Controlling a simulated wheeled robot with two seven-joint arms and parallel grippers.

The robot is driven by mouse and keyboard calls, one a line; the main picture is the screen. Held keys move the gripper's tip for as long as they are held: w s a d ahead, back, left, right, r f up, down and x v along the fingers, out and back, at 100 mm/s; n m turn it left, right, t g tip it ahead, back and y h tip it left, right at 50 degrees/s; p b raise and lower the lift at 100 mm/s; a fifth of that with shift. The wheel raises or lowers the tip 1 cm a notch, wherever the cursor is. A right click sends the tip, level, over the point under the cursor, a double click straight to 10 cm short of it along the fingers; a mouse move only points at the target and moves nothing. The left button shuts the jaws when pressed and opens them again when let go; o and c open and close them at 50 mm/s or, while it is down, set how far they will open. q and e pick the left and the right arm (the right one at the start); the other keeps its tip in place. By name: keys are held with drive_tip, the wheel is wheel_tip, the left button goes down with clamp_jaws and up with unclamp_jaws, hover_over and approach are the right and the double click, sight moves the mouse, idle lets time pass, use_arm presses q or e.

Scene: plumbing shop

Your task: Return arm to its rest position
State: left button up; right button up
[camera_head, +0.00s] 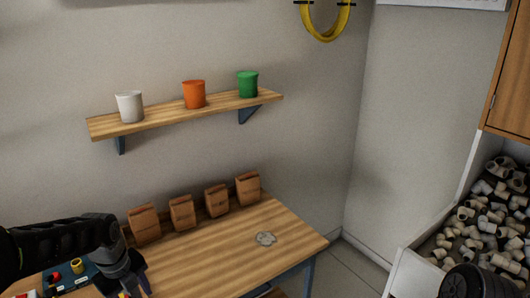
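My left arm comes in from the left edge, low in the head view, over the left end of the wooden workbench (215,265). My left gripper (128,284) points down at the bottom edge. Its fingertips are cut off or too dark to tell open from shut. A small bit of red and yellow shows by it, and I cannot tell whether it is held. My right gripper is not in view.
A blue tray (68,286) with small coloured parts lies beside my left gripper. Several brown paper bags (181,212) line the bench's back; a grey fitting (266,239) lies near its right end. A wall shelf (185,112) holds three cups. A bin (412,272) of pipe fittings stands right.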

use_arm(q)
drive_tip(key=d+f+n+t+h+b, duration=0.1)
drive_tip(key=d+f+n+t+h, duration=0.2)
drive_tip(key=d+f+n, duration=1.65)
drive_tip(key=s+d+f+n+g, duration=0.1)
drive_tip(key=s+d+f+n, duration=0.1)
drive_tip(key=s, duration=0.4)
drive_tip(key=s+d+f+n+g+b, duration=0.1)
drive_tip(key=s+d+f+n, duration=0.1)
drive_tip(key=s+d+f, duration=0.2)
drive_tip(key=s+d+f+n+g+b, duration=0.1)
drive_tip(key=s+d+f+n+g, duration=0.1)
drive_tip(key=s+f, duration=0.4)
drive_tip(key=s+d, duration=0.1)
drive_tip(key=s, duration=0.3)
drive_tip(key=shift+d+h, duration=0.3)
drive_tip(key=shift+h, duration=0.1)
drive_tip(key=shift+w, duration=0.1)
